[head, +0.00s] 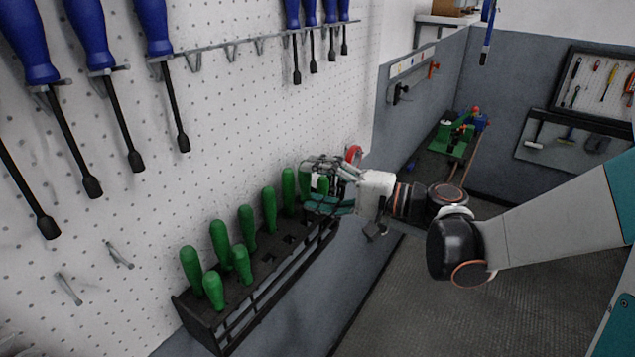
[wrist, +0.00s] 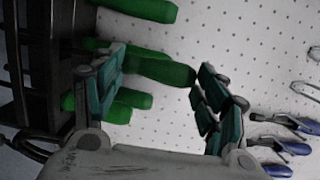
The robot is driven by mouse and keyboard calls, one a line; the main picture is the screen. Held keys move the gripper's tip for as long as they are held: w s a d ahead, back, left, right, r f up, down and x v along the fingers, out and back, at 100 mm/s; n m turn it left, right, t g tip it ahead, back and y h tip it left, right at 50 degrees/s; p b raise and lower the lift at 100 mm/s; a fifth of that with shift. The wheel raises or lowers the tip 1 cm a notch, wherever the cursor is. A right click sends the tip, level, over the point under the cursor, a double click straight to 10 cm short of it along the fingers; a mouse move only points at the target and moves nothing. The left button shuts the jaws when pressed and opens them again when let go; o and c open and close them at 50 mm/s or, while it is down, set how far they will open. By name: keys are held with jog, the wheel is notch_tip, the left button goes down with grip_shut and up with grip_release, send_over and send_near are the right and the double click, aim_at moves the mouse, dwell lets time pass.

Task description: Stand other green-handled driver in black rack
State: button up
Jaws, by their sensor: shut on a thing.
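The black rack (head: 205,325) is fixed along the pegboard wall, and several green-handled drivers (head: 220,243) stand upright in it. My gripper (head: 325,192) is at the rack's far end, shut on a green-handled driver (head: 322,185) that its fingers partly hide. In the wrist view a green handle (wrist: 160,71) lies between the two teal-padded fingers of my gripper (wrist: 165,92). The rack (wrist: 38,65) shows at the left there, with other green handles close by. The held driver's shaft is hidden, so I cannot tell how deep it sits in the rack.
Large blue-handled drivers (head: 153,28) hang on the pegboard (head: 230,100) at upper left, and smaller ones hang farther along. Bare hooks (head: 120,255) stick out below. Empty slots show in the rack's front row. The floor (head: 420,300) right of the rack is clear.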

notch_tip(320, 180, down, 6)
jog(key=b, duration=0.4)
jog(key=shift+s+f+b, duration=0.2)
jog(key=shift+s+b, duration=0.1)
jog(key=shift+b, duration=0.1)
jog(key=shift+s, duration=0.1)
dwell(0.7)
jog(key=o, duration=1.1)
jog(key=shift+f, duration=0.1)
jog(key=shift+o, duration=0.4)
jog(key=shift+a, duration=0.15)
jog(key=shift+w, duration=0.3)
jog(key=shift+d, duration=0.2)
